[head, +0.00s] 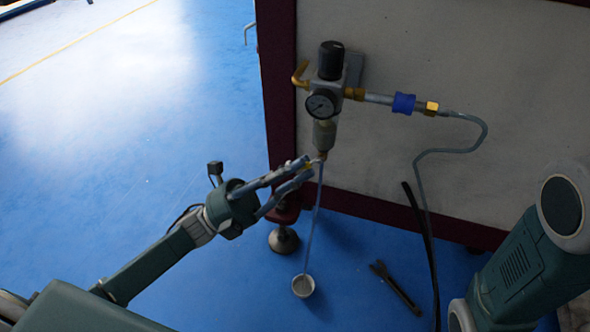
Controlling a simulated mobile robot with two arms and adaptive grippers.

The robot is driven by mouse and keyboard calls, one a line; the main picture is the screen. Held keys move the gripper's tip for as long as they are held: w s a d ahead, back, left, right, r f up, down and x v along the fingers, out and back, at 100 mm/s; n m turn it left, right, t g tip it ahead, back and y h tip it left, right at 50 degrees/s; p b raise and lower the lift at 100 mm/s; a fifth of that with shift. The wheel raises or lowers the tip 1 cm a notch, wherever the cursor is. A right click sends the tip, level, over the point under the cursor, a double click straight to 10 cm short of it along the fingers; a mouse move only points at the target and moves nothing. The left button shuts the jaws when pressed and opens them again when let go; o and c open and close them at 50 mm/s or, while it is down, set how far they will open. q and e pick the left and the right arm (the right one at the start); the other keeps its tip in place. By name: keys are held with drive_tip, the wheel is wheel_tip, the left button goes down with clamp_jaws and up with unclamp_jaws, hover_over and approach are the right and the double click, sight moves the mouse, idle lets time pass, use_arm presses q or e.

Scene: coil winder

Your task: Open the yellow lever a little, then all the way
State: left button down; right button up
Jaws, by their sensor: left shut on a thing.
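The yellow lever (310,165) shows as a small yellow patch between the fingertips of my left gripper (306,168), just below the bowl of the air regulator (324,133). My left gripper is shut on it, and the fingers hide most of it, so its angle cannot be told. The regulator has a black knob and a round gauge (322,104) and is mounted on the pale panel. A thin tube (315,220) hangs from under the bowl into a small white cup (303,286) on the floor. My right gripper is out of view.
Brass fittings and a blue collar (403,103) lead right from the regulator to a grey hose (450,150). A machine foot (284,240) stands near the cup. A dark wrench (395,287) lies on the blue floor. The floor at left is clear.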

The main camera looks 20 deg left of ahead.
use_arm(q)
drive_tip(key=c, duration=1.8)
unclamp_jaws()
drive_tip(key=shift+w+a+r, duration=0.1)
drive_tip(key=shift+a+r, duration=0.1)
drive_tip(key=shift+f, duration=0.1)
drive_tip(key=v, duration=1.2)
